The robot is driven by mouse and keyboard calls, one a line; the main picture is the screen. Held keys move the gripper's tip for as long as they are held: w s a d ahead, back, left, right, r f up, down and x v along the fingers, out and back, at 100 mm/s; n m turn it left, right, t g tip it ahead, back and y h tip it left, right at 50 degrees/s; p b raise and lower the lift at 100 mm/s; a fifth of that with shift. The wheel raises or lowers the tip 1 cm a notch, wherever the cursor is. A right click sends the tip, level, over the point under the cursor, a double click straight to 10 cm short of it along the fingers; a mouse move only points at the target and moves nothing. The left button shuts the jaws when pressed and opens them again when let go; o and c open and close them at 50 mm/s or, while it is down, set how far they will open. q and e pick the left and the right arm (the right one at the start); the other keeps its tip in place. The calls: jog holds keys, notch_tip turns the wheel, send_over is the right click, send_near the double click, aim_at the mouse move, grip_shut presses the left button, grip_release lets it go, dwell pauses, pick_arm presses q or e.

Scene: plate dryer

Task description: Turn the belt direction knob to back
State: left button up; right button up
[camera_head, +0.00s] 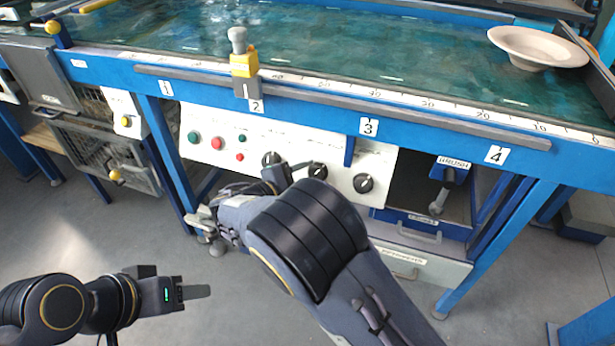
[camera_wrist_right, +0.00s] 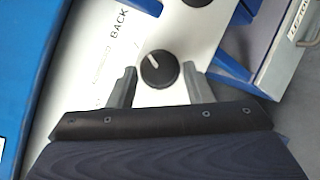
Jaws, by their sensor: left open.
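The white control panel (camera_head: 220,150) under the belt table carries several black knobs. The middle black knob (camera_head: 317,170) is beside my right gripper (camera_head: 302,168). In the right wrist view a black knob (camera_wrist_right: 158,68) with a white pointer line sits between the two fingertips of my right gripper (camera_wrist_right: 158,82). Gaps show on both sides, so the fingers are open around or just in front of it. The pointer is tilted to the upper left, and the word BACK (camera_wrist_right: 119,37) is printed above and left of the knob. My left gripper (camera_head: 190,293) is open and empty at lower left.
A right-hand black knob (camera_head: 363,183) and a left-hand one (camera_head: 270,158) flank the middle knob. Green and red buttons (camera_head: 216,143) are further left. A plate (camera_head: 538,46) rests on the belt.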

jog(key=shift+o, duration=0.8)
jog(key=p+v, duration=0.2)
jog(key=v, duration=0.5)
jog(key=shift+s+a, duration=0.25)
jog(key=shift+s, duration=0.05)
jog(key=shift+r, duration=0.1)
